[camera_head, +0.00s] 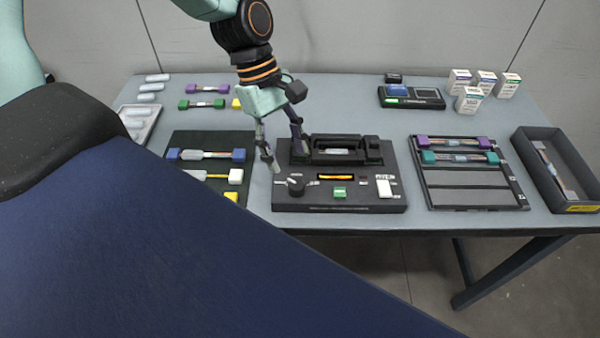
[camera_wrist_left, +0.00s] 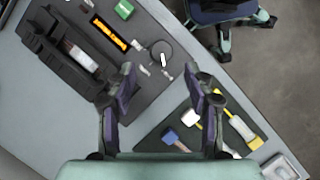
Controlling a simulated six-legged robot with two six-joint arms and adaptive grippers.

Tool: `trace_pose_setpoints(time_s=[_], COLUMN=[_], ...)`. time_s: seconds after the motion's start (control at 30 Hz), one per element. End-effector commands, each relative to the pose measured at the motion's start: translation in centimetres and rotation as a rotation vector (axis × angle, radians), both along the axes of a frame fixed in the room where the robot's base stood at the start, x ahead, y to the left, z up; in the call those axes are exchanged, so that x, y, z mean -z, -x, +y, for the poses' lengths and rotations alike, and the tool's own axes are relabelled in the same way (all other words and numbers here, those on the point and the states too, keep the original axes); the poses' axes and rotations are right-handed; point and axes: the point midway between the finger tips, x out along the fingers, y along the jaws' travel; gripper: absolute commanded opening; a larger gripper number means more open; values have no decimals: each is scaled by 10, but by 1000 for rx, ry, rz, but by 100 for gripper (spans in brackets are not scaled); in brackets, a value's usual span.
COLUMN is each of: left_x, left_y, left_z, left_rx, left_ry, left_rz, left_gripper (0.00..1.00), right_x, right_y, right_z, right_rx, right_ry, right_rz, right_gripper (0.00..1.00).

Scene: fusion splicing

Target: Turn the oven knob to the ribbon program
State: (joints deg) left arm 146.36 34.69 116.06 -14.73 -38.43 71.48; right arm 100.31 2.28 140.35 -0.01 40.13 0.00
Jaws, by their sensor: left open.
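The splice oven (camera_head: 335,205) is a black box on the grey table, with a lit orange display (camera_head: 336,177) and a green button (camera_head: 340,193). Its round dark knob (camera_head: 295,185) is at the front left; small pale labels lie around it, too small to read. The knob also shows in the left wrist view (camera_wrist_left: 158,50), with a white pointer mark. My left gripper (camera_head: 287,158) is open and empty, above the oven's left side behind the knob. In the left wrist view, the knob appears just beyond the gap between the fingertips (camera_wrist_left: 160,76), apart from them. My right gripper is not in view.
A dark mat (camera_head: 188,141) with cable pieces lies left of the oven. A tray (camera_head: 470,193) with purple and teal ended pieces and a grey bin (camera_head: 520,140) stand right. Small white boxes (camera_head: 468,100) stand at the back right. The table's front edge is close to the oven.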

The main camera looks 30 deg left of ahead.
Motion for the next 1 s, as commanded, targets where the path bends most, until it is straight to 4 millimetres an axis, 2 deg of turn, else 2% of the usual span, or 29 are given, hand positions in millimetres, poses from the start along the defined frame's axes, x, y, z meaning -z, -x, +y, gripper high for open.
trace_pose_setpoints(time_s=[0.03,0.2,0.4,0.8,1.0], left_x=[12,39,57,60,60], left_y=[3,6,7,3,3], left_z=[-3,-13,-22,-24,-24], left_rx=[2,2,2,5,5], left_ry=[-2,-3,-2,-2,-2], left_rz=[7,6,3,1,1], left_gripper=[53,53,53,52,35], right_x=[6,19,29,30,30], right_y=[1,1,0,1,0], right_z=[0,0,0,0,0], right_rx=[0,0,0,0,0], right_ry=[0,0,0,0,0], right_rz=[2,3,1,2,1], right_gripper=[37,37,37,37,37])
